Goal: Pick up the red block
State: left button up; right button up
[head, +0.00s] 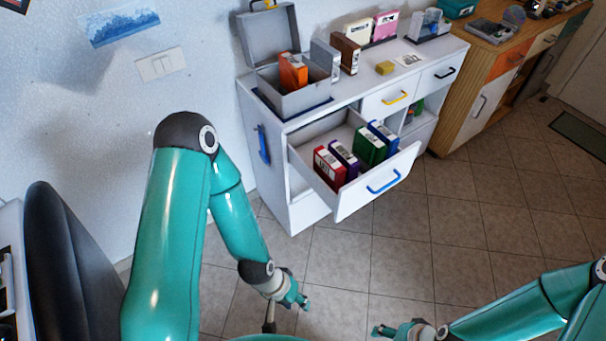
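The red block (329,167) stands upright in the open top-left drawer (372,196) of the white cabinet, at the drawer's left end. A purple block (344,158) stands right beside it. My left gripper (300,301) is low in front of the cabinet, well below and apart from the drawer, and looks empty. My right gripper (384,331) is at the bottom edge, also far from the block. Both grippers are small in the picture, and I cannot tell how far their fingers are apart.
A green block (369,146) and a blue block (384,137) share the drawer. On the cabinet top, an open grey box (302,101) holds an orange block (293,70). A black chair (58,270) is at left. The tiled floor ahead is clear.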

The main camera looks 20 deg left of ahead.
aim_at(332, 172)
jog(key=u, duration=0.35)
jog(key=i, duration=0.95)
jog(key=u, duration=0.1)
jog(key=k, duration=1.65)
jog(key=z, duration=0.7)
jog(key=i, duration=1.4)
jog(key=u, duration=0.85)
